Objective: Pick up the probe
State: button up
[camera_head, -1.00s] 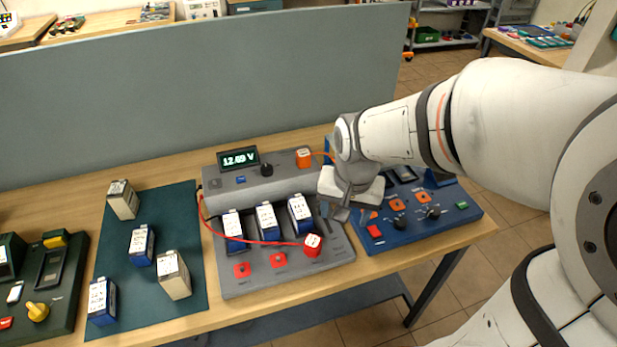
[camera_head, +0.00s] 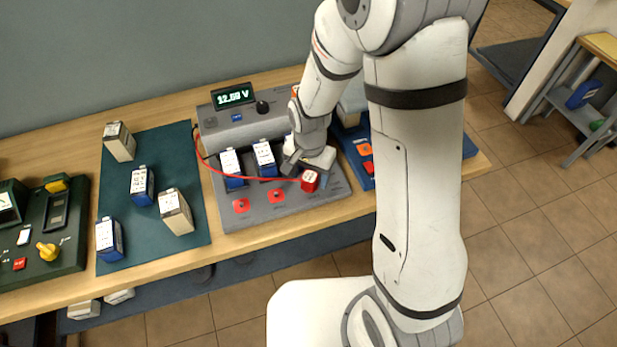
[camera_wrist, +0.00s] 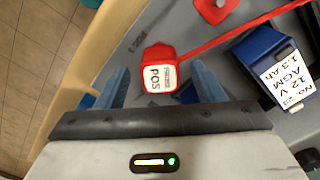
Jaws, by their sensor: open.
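The red probe (camera_head: 309,181), with a white top, stands at the right front of the grey tester (camera_head: 275,210). A red cable runs left from it. In the wrist view the probe (camera_wrist: 157,75) reads POS on its white label. My gripper (camera_wrist: 160,72) is open, with a blue finger on either side of the probe, apart from it in the picture. In the head view my gripper (camera_head: 302,166) is right at the probe and partly hides the area behind it. I cannot tell how far the fingers reach down beside it.
Blue batteries (camera_head: 232,167) stand in the tester's slots, one close to my gripper in the wrist view (camera_wrist: 288,79). Several more batteries stand on the dark green mat (camera_head: 165,245) at left. A blue device (camera_head: 355,150) is at right, partly behind my arm.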

jog(key=shift+f, duration=1.05)
jog(key=shift+c, duration=0.3)
jog(key=c, duration=1.1)
jog(key=shift+r, duration=0.15)
